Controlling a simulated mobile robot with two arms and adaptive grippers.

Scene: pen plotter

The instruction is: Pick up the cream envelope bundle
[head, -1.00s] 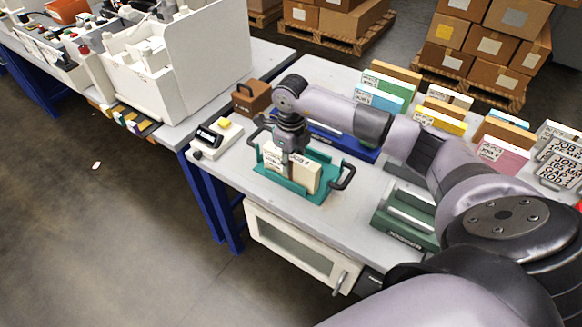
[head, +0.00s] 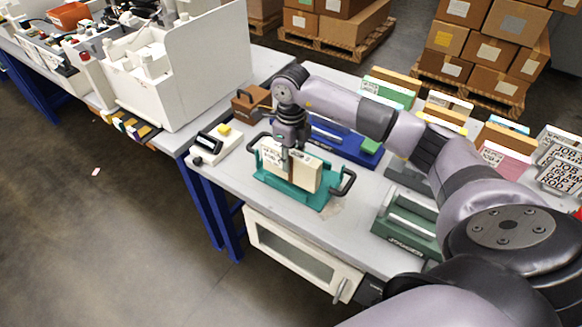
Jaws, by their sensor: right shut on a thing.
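The cream envelope bundle (head: 305,174) stands upright, with a label showing on its left part, in or just above the teal tray (head: 318,202) with black handles. My right gripper (head: 289,172) comes down from above and is shut on the bundle near its middle. The bundle's lower edge shows above the tray's front lip; I cannot tell whether it is clear of the tray floor. My left gripper is not in view.
A small device with a yellow button (head: 224,130) and a brown box (head: 250,101) stand left of the tray. A blue tray (head: 345,147) is behind it. A green stand (head: 408,225) is to the right. Several coloured bundles line the table's back.

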